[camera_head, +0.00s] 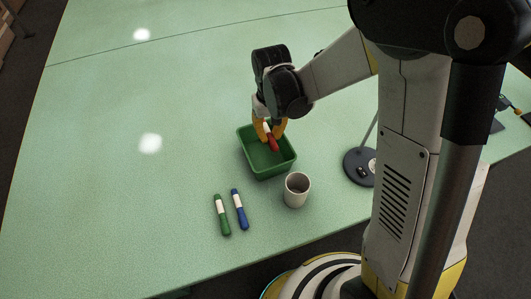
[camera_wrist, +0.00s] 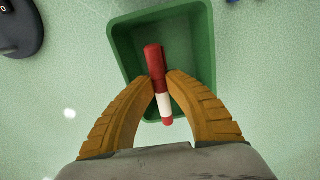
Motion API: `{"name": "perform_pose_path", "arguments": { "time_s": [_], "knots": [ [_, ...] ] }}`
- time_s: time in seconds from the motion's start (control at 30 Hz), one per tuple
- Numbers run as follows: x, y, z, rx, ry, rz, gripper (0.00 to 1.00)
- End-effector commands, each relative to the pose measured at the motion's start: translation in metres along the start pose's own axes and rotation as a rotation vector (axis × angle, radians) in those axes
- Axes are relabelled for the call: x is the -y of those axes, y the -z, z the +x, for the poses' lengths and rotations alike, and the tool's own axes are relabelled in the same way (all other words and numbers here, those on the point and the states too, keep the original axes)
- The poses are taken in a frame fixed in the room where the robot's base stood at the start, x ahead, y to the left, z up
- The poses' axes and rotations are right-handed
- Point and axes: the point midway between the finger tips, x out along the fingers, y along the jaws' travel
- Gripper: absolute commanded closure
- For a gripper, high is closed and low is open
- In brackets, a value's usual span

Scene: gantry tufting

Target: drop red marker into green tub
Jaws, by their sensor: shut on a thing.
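The red marker (camera_head: 272,142), red with a white band, is held between the two orange fingers of my gripper (camera_head: 269,130). In the wrist view the red marker (camera_wrist: 156,72) shows between the fingertips of my gripper (camera_wrist: 160,84), which are shut on it. The green tub (camera_head: 281,170) is an open rectangular box on the table. In the wrist view the tub (camera_wrist: 205,45) lies behind the marker, and most of the marker overlaps its opening. My gripper is over the tub. The exact height of the marker above the tub floor is hard to tell.
A green marker (camera_head: 222,216) and a blue marker (camera_head: 239,210) lie on the pale green table (camera_head: 110,180). A white cup (camera_head: 297,190) stands close to the tub's near right side. A dark round stand base (camera_head: 358,167) is further right. The table's left side is clear.

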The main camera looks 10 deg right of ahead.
Motion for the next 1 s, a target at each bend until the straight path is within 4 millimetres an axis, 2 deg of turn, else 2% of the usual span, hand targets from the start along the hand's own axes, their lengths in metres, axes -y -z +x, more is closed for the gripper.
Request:
{"name": "perform_pose_path", "arguments": {
  "time_s": [0.1, 0.37, 0.4, 0.47, 0.8, 0.87, 1.0],
  "knots": [
    [0.0, 0.0, 0.011, 0.0, 0.0, 0.0, 1.0],
    [0.0, 0.0, 0.01, 0.0, 0.0, 0.001, 1.0],
    [0.0, 0.0, 0.01, 0.0, 0.0, 0.001, 0.76],
    [0.0, 0.0, 0.01, 0.0, 0.0, 0.001, 0.61],
    [0.0, 0.0, 0.008, 0.0, 0.0, 0.001, 0.61],
    [0.0, 0.0, 0.002, 0.0, 0.0, 0.001, 0.61],
    [0.0, 0.0, -0.022, 0.0, 0.0, 0.001, 0.61]
  ]
}}
